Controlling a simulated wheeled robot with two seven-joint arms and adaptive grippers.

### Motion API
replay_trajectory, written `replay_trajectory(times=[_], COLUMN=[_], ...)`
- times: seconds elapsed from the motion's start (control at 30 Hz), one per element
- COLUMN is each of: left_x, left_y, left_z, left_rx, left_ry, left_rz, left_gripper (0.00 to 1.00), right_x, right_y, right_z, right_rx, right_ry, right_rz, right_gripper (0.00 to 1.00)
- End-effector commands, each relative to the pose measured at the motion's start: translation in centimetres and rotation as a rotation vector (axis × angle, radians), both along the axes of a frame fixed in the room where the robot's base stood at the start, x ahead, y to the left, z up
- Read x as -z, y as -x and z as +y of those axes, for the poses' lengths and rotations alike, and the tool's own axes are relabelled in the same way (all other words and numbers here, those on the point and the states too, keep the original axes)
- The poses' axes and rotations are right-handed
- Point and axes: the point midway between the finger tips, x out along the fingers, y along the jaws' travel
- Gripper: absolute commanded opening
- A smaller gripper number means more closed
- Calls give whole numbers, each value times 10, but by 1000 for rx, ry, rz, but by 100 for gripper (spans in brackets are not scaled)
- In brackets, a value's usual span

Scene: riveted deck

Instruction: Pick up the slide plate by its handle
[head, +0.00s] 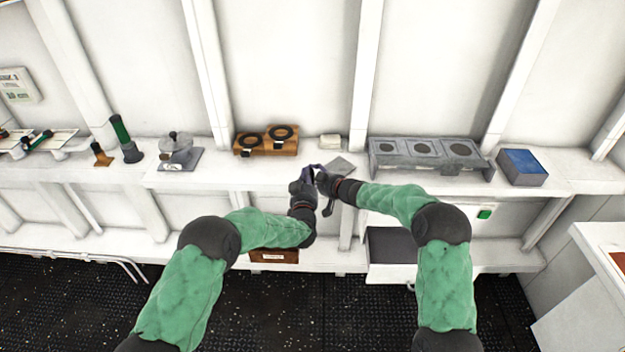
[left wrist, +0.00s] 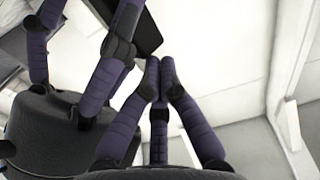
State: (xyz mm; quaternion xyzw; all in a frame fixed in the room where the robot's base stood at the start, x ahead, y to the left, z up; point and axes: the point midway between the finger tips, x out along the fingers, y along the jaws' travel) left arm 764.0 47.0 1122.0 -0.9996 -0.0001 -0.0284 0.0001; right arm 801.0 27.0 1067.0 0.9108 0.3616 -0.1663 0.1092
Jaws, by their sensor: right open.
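A flat grey plate (head: 342,164), which looks like the slide plate, lies on the shelf just behind my right gripper. Its handle cannot be made out; the gripper hides part of that area. My right gripper (head: 319,174) is open beside my left gripper (head: 306,172), and the two are very close together. In the left wrist view, the left fingertips (left wrist: 160,66) meet with nothing visible between them. The right gripper's purple fingers show at upper left there, beside a dark flat piece (left wrist: 146,30) whose identity I cannot tell.
On the white shelf (head: 225,178) stand a wooden block with two black rings (head: 268,140), a small pale block (head: 330,141), a grey three-ring stand (head: 425,154) and a blue-topped box (head: 522,166). A grey device (head: 178,152) stands left. A brown box (head: 273,256) sits below.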

Motion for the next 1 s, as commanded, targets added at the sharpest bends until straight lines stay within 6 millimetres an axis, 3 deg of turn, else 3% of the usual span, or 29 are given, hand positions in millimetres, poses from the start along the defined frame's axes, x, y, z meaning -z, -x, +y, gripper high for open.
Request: replay_trajectory(times=[0.3, 0.37, 0.53, 0.57, 1.0], left_x=[1, 1, 1, 1, -11], left_y=[0, 0, 0, 0, 0], left_z=[0, 0, 0, 0, 0], left_rx=[0, 0, 0, 0, 0], left_ry=[0, 0, 0, 0, 0], left_rz=[2, 2, 2, 2, 2], left_gripper=[0, 0, 0, 0, 0], right_x=[0, 1, 0, 1, 1], right_y=[-1, -1, -1, -1, -1], right_z=[1, 1, 1, 1, 1], right_rx=[0, 0, 0, 0, 0], right_ry=[0, 0, 0, 0, 0], right_rz=[0, 0, 0, 0, 0], right_gripper=[71, 57, 9, 4, 4])
